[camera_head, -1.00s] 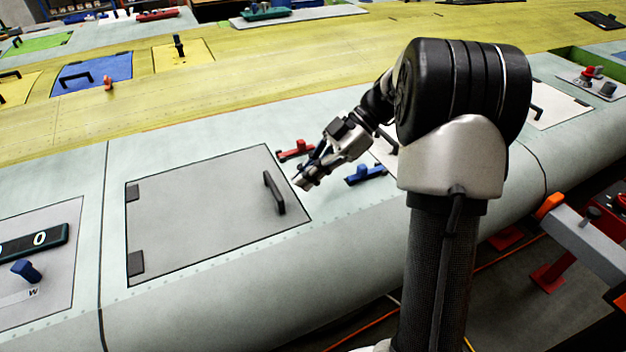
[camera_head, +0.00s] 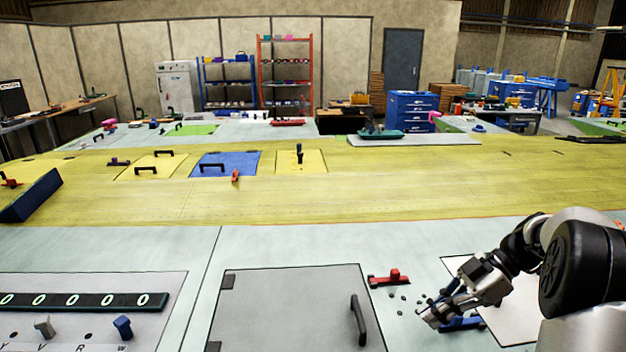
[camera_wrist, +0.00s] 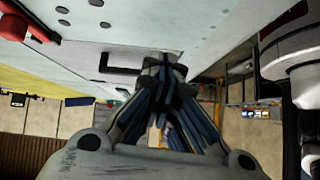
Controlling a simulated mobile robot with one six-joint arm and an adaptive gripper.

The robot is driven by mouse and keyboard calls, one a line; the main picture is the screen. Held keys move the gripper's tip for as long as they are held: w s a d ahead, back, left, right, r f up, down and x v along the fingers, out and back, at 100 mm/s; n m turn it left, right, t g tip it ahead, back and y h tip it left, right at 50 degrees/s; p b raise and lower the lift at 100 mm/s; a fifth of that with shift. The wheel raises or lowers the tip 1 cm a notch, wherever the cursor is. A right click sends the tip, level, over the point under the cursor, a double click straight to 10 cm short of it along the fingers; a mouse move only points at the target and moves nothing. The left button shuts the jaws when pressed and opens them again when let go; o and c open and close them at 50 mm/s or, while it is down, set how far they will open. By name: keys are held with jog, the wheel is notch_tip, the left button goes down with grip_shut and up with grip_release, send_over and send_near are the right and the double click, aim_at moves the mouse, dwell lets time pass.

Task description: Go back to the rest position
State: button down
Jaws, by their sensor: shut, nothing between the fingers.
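My gripper (camera_head: 432,318) is at the lower right of the head view, on the end of my bent arm. It is above the pale wing skin, close to a blue clamp-like part (camera_head: 462,323) that it partly covers. It also shows in the wrist view (camera_wrist: 165,70), with the fingers together and nothing between them. I cannot tell the exact height of the fingertips over the surface.
A grey hatch panel (camera_head: 285,305) with a black handle (camera_head: 358,320) lies left of my gripper. A red part (camera_head: 390,278) and several dark holes or studs are just behind it. A counter panel (camera_head: 85,300) is far left. The yellow wing skin (camera_head: 420,190) beyond is mostly clear.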

jog(key=s+a+r+m+h, duration=0.5)
jog(key=s+a+r+m, duration=0.25)
jog(key=s+a, duration=0.3)
jog(key=s+a+m+t+h, duration=0.4)
jog(key=s+m, duration=0.5)
jog(key=s, duration=0.3)
jog(key=shift+s+a+f+t, duration=0.2)
jog(key=shift+f+t, duration=0.25)
jog(key=shift+t, duration=0.05)
